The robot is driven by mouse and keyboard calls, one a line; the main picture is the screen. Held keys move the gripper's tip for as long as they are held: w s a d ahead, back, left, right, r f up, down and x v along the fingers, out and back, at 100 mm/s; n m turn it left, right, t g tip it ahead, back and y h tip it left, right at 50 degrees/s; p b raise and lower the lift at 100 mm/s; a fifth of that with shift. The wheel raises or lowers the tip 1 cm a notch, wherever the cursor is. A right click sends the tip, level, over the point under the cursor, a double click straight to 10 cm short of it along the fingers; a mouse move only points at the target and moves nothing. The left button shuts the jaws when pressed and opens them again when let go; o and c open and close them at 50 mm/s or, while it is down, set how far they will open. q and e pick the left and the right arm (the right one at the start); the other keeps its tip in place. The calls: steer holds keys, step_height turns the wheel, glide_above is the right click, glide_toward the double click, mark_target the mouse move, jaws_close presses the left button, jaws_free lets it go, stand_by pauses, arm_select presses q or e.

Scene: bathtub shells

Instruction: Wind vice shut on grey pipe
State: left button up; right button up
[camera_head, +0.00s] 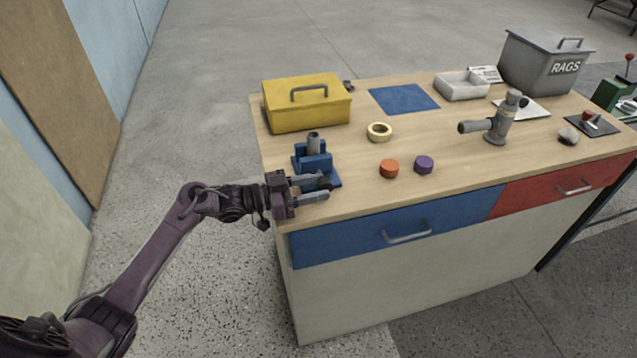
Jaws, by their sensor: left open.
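The blue vice (316,163) stands on the workbench near its left front corner. The grey pipe (313,143) stands upright between its jaws; I cannot tell whether the jaws touch it. My left gripper (326,189) is open at the front of the vice, fingers pointing right. A dark round part, perhaps the vice's handle, shows at the upper fingertip. The fingers partly hide the vice's front, and I cannot tell whether they touch that part. My right gripper is not in view.
A yellow toolbox (305,106) stands behind the vice. A cream ring (380,131), an orange cap (389,168) and a purple cap (424,165) lie to the right. Farther right are a grey tool (498,122) and a rags bin (541,65). Bare wood lies between the vice and the caps.

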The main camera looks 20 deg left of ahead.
arm_select(q)
steer(key=shift+w+d, duration=0.35)
steer(key=shift+d, duration=0.15)
steer(key=shift+c, duration=0.3)
